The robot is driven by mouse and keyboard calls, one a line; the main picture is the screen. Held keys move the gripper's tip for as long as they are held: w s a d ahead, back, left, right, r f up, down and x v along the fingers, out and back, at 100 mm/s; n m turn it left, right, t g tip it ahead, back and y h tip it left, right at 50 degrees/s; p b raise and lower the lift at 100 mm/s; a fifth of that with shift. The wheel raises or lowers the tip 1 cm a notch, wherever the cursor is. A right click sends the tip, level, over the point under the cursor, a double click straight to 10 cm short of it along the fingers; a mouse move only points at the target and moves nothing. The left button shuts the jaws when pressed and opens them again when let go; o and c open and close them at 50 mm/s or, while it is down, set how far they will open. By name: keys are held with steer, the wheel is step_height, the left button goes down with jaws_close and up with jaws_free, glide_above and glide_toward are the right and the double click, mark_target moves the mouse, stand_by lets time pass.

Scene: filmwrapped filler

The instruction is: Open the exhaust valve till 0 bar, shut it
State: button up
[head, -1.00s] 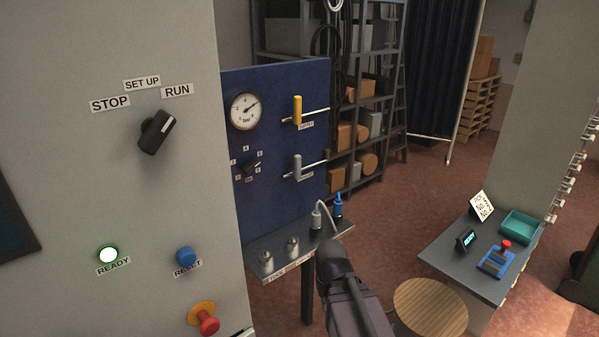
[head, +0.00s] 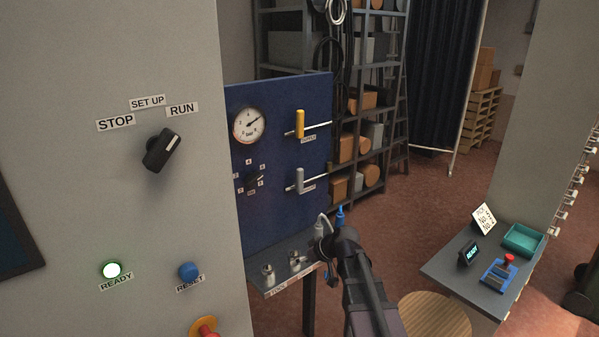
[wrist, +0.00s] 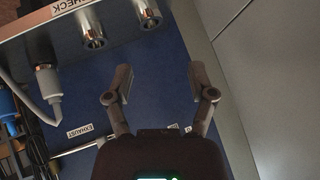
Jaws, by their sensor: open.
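The exhaust valve has a grey upright lever (head: 300,180) on a horizontal pipe, low on the blue panel (head: 275,155). In the wrist view its EXHAUST label (wrist: 80,131) shows at lower left; the lever cannot be made out there. The round pressure gauge (head: 249,125) is at the panel's upper left; its needle points up and right, its exact reading too small to tell. My gripper (wrist: 158,82) is open and empty, its fingers apart in front of the blue panel. In the head view my wrist is in front of the shelf, below the lever, and the fingers are hidden.
A yellow supply lever (head: 299,123) is above the grey one. A metal shelf (head: 262,286) with sockets (head: 268,270) and plugs juts out below the panel. A grey cabinet (head: 90,190) stands close at left. A round stool (head: 437,318) and side table (head: 450,272) are at right.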

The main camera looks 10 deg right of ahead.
steer(key=w+d+r+n+t+y, duration=0.1)
steer(key=w+d+r+t+y, duration=0.15)
steer(key=w+r+t, duration=0.5)
steer(key=t+p, duration=0.1)
steer(key=t, duration=0.2)
glide_toward(302, 172)
steer(key=v, duration=0.3)
steer(key=shift+a+r+h, duration=0.2)
steer(key=shift+a+h, duration=0.05)
steer(key=shift+h, duration=0.1)
steer(key=shift+w, duration=0.15)
steer(key=x, duration=1.3)
steer(key=shift+w+a, duration=0.25)
steer(key=shift+a, duration=0.05)
jaws_close()
